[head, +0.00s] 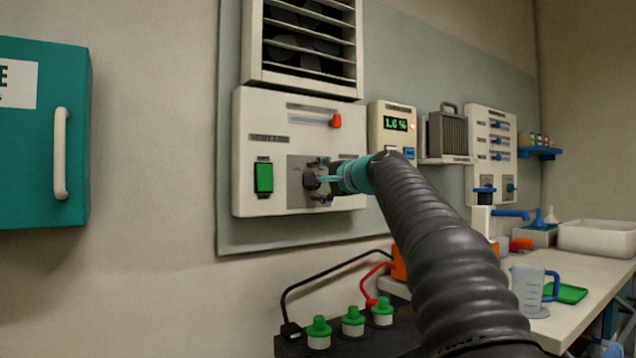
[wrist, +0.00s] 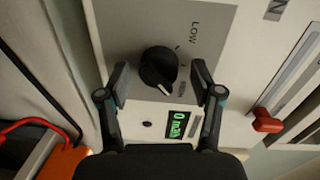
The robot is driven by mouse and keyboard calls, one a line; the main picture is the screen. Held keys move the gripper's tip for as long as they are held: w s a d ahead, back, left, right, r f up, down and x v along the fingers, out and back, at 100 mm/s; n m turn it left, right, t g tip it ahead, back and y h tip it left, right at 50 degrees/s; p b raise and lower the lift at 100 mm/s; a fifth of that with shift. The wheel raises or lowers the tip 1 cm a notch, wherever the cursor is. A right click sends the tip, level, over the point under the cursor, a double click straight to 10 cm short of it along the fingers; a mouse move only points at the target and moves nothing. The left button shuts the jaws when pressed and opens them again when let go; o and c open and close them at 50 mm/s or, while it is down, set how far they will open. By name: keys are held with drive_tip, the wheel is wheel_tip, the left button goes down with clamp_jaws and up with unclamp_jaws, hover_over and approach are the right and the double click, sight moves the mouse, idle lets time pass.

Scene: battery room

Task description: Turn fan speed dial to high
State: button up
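The fan speed dial (wrist: 157,66) is a round black knob with a white pointer on a grey plate (wrist: 205,25). In the wrist view its pointer aims down and slightly right. A "LOW" label stands to its upper right; a smaller label by the pointer is hard to read. My gripper (wrist: 160,76) is open, with one finger on each side of the dial and visible gaps to it. In the head view my gripper (head: 322,180) is at the dial (head: 309,181), partly covering it. A green display (wrist: 179,125) starts with 0; its unit is unclear.
The panel (head: 245,120) also carries a green rocker switch (head: 263,177) and a red lever (head: 336,121). A louvred fan (head: 305,45) is above. A digital meter (head: 394,125) hangs to the right. Batteries with green caps (head: 352,315) and cables are below.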

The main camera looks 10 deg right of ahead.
drive_tip(key=v, duration=1.2)
idle(0.5)
